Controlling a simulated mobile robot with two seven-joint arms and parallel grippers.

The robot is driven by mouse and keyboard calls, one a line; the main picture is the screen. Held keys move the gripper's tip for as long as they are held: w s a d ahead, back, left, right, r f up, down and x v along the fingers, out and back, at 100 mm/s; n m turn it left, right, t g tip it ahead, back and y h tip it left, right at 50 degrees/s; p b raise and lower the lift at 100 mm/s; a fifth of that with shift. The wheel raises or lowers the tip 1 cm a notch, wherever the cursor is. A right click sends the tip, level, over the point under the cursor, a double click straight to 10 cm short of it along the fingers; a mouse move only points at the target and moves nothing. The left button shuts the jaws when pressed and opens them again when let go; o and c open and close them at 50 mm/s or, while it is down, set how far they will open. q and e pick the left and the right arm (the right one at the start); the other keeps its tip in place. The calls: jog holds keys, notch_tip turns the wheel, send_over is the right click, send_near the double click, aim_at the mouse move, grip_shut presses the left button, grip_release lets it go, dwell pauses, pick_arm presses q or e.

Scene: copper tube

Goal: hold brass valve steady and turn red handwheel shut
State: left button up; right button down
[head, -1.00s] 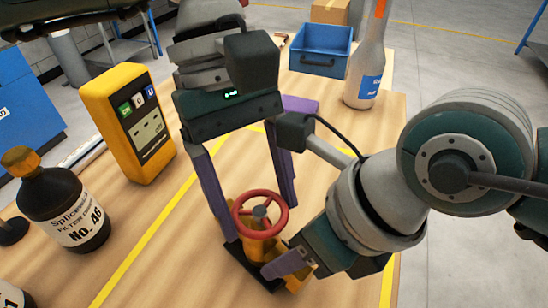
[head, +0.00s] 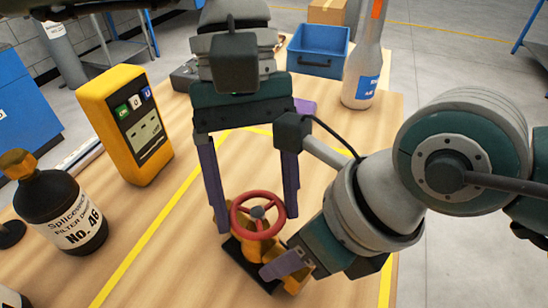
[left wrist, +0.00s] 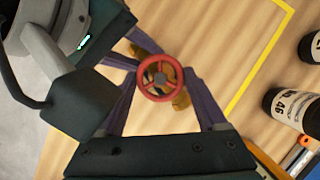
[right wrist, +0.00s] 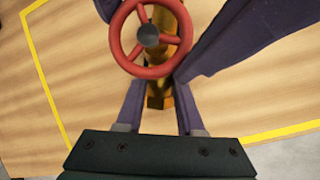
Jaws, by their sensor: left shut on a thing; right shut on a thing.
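The brass valve (head: 298,284) sits low on a dark base (head: 240,252) on the wooden table. Its red handwheel (head: 236,217) faces up, with a grey hub. My left gripper (head: 256,222) reaches down from above with one purple finger on each side of the handwheel and is shut on its rim. My right gripper (head: 284,266) comes in from the right, below the wheel, and is shut on the valve body; its far finger is mostly hidden. The handwheel (left wrist: 160,78) also shows between the left fingers in the left wrist view, and the brass body (right wrist: 158,102) between the right fingers in the right wrist view.
A yellow meter (head: 125,125) and a dark bottle with an orange cap (head: 65,210) stand to the left. A blue bin (head: 318,52) and a grey bottle (head: 366,60) stand at the back.

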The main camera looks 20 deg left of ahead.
pick_arm(q)
jog(key=o, duration=1.3)
jog(key=v, duration=1.2)
